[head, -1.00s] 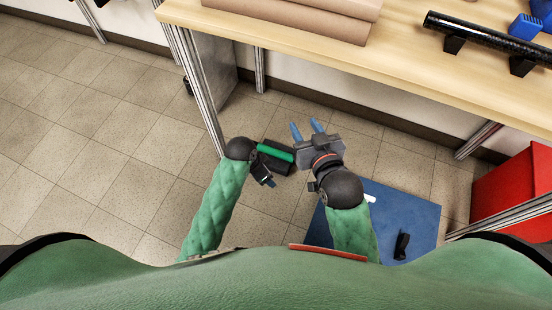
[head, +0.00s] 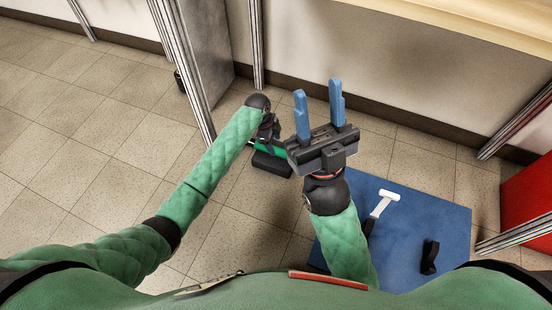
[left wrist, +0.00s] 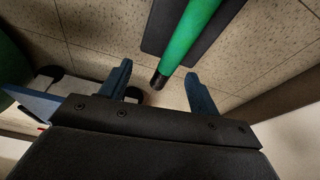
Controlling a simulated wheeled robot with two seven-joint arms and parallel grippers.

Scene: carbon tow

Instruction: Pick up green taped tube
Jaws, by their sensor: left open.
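The green taped tube (head: 269,147) lies low near the floor, on a black block (head: 271,165). In the head view my left gripper (head: 268,130) is just above and beside it and partly covers it, and its fingers are hard to make out. In the left wrist view the green tube (left wrist: 196,30) points toward the open blue fingers of the left gripper (left wrist: 158,70). Its black end lies in line with the gap between them; I cannot tell how far beyond the tips. My right gripper (head: 317,90) is open and empty, to the right of the tube, fingers pointing away.
A blue mat (head: 450,222) lies on the right, with a white-headed tool (head: 384,202) and a black bracket (head: 429,257) on it. A metal table leg (head: 183,70) stands left of the tube. A red box (head: 527,200) is at the right edge. The tiled floor at left is clear.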

